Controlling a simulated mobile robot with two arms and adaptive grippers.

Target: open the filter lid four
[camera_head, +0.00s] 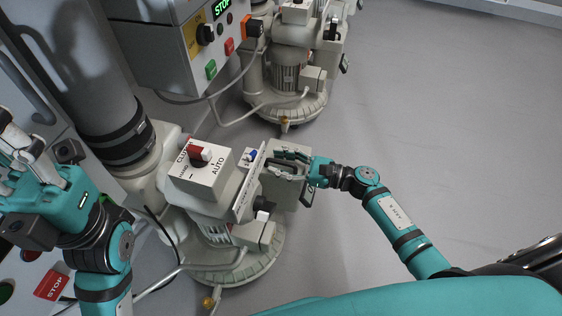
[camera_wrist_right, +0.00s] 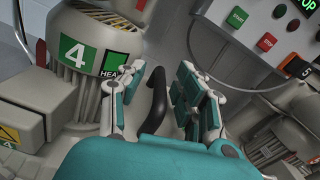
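The blower marked four (camera_head: 225,210) stands in the lower middle of the head view. Its grey filter lid (camera_head: 287,193) is on the side facing my right gripper (camera_head: 284,165). In the right wrist view, the green label with the number 4 (camera_wrist_right: 72,53) is at upper left. My right gripper (camera_wrist_right: 160,98) is open there, with a black handle (camera_wrist_right: 157,96) between its fingers. I cannot tell whether the fingers touch the handle. My left gripper (camera_head: 20,145) is at the left edge of the head view, away from the lid, and its opening is unclear.
A white switch box (camera_head: 202,180) with a red knob sits on top of the blower. Another blower (camera_head: 287,75) stands behind. A control box (camera_head: 165,45) with buttons hangs above at the left. Cables run between them. The grey floor (camera_head: 450,120) at the right is clear.

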